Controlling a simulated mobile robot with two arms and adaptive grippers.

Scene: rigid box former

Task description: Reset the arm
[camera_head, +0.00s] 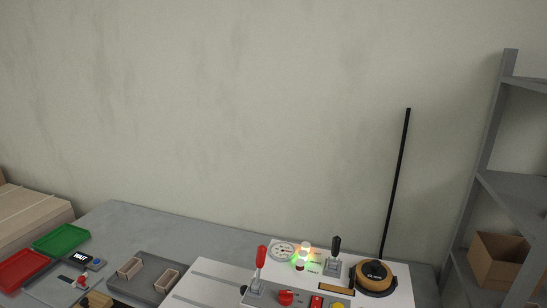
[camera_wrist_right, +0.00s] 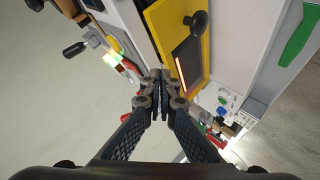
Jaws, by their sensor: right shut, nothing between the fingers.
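My right gripper (camera_wrist_right: 160,82) shows in the right wrist view with its two fingers closed together and nothing between them. Beyond its fingertips is a yellow panel (camera_wrist_right: 198,20) with a black knob (camera_wrist_right: 197,22) and a dark slot. I cannot tell how far the fingertips are from it. No arm or gripper shows in the head view. There a control panel carries a red-handled lever (camera_head: 261,258) and a black-handled lever (camera_head: 335,247), both upright. Lit lamps (camera_head: 304,255) glow between them. My left gripper is in neither view.
A round black and orange device (camera_head: 374,276) sits at the panel's right, near a thin black pole (camera_head: 396,180). Green (camera_head: 62,239) and red (camera_head: 23,270) trays lie at left. A grey tray (camera_head: 145,292) holds two small beige boxes. A grey shelf (camera_head: 520,190) with a cardboard box stands right.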

